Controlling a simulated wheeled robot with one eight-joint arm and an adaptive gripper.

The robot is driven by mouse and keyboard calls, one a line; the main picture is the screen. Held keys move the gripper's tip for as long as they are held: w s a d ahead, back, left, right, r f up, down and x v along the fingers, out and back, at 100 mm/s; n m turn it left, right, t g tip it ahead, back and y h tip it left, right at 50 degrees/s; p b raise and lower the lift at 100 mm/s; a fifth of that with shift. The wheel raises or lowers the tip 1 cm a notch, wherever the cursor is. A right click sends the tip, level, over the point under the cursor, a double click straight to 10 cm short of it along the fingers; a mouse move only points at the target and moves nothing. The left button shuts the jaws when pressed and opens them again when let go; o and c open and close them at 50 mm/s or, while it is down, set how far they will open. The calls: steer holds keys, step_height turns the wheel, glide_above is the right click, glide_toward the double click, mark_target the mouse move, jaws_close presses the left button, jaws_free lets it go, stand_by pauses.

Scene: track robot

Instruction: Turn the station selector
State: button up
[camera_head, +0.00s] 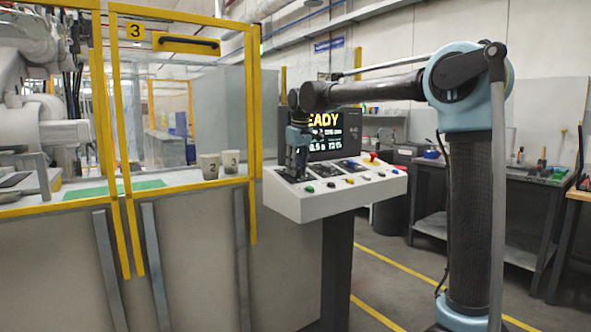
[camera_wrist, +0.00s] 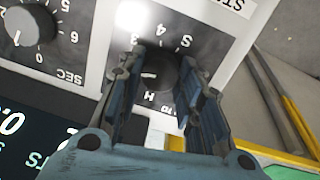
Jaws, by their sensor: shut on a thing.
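The station selector is a dark round knob (camera_wrist: 158,72) on a black dial plate in the wrist view. The plate carries the marks 3, 4, S and H. A short white pointer line on the knob points to the left in the picture, between the 3 and the H. My gripper (camera_wrist: 162,66) has its two blue fingers on either side of the knob and is shut on it. In the head view my gripper (camera_head: 295,172) reaches down onto the left end of the sloped control console (camera_head: 300,206), and it hides the knob there.
A second knob (camera_wrist: 32,25) with a SEC scale sits beside the selector. A screen (camera_head: 335,132) stands behind the console. A yellow-framed cell (camera_head: 252,130) stands close on the left, with two cups (camera_head: 209,166) inside.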

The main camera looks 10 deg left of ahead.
steer(key=n, duration=0.7)
steer(key=shift+w+d, duration=0.1)
steer(key=shift+d, duration=0.05)
steer(key=n, duration=0.7)
steer(key=shift+y, duration=0.3)
steer(key=o, duration=1.1)
